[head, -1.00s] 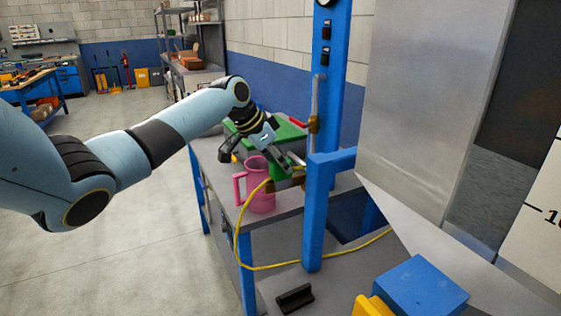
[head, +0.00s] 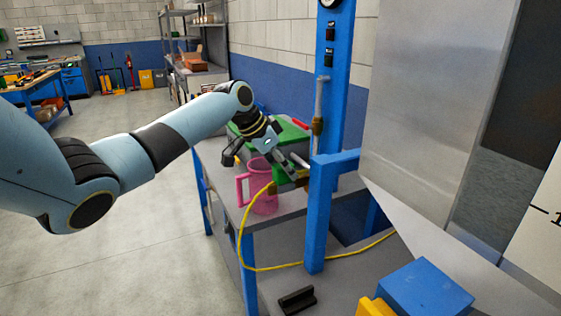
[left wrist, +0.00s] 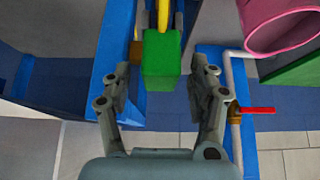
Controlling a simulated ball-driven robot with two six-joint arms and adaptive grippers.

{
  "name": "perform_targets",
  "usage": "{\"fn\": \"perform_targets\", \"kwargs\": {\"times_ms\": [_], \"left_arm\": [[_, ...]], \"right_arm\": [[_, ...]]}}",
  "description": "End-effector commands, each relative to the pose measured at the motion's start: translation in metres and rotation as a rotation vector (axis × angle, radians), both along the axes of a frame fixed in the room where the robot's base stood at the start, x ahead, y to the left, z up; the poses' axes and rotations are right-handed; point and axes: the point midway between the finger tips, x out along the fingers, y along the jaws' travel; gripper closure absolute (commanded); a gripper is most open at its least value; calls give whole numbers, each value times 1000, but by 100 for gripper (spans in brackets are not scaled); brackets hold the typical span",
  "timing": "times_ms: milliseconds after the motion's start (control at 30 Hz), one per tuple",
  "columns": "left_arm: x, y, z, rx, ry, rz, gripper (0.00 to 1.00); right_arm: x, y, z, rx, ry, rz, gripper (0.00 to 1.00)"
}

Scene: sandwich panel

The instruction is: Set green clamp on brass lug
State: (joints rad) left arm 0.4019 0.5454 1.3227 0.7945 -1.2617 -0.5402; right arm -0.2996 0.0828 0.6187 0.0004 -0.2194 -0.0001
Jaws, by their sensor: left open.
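The green clamp (left wrist: 162,60) is a green block with a yellow cable leading from it. In the left wrist view it lies between the fingers of my left gripper (left wrist: 159,80), with a gap on each side. In the head view my left gripper (head: 287,167) reaches down beside the blue post, by the clamp's end of the cable. A small brass-coloured piece (left wrist: 137,53) shows just left of the clamp; I cannot tell if it is the lug. Another brass-coloured fitting (left wrist: 235,113) sits on a pale pipe with a red handle. My right gripper is not in view.
A pink mug (head: 264,193) stands on the grey bench close to my left gripper. A green box (head: 292,135) is behind the gripper. The blue post (head: 318,215) rises on its right. The yellow cable (head: 290,267) hangs in a loop below the bench top.

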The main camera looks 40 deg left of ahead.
Motion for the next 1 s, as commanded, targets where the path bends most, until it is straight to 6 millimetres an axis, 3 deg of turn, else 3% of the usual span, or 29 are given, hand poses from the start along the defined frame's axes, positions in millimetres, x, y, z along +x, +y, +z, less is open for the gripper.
{"fn": "perform_targets", "kwargs": {"times_ms": [167,400,600,800,1000], "left_arm": [[-10,6,18,6,-3,-1,40],[-37,18,63,7,-3,0,40],[-54,24,91,5,-1,0,40],[-59,25,100,1,0,1,40],[-60,25,97,0,3,0,40]], "right_arm": [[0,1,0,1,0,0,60],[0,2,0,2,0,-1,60],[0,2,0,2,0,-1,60],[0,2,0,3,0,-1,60],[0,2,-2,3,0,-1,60]]}}
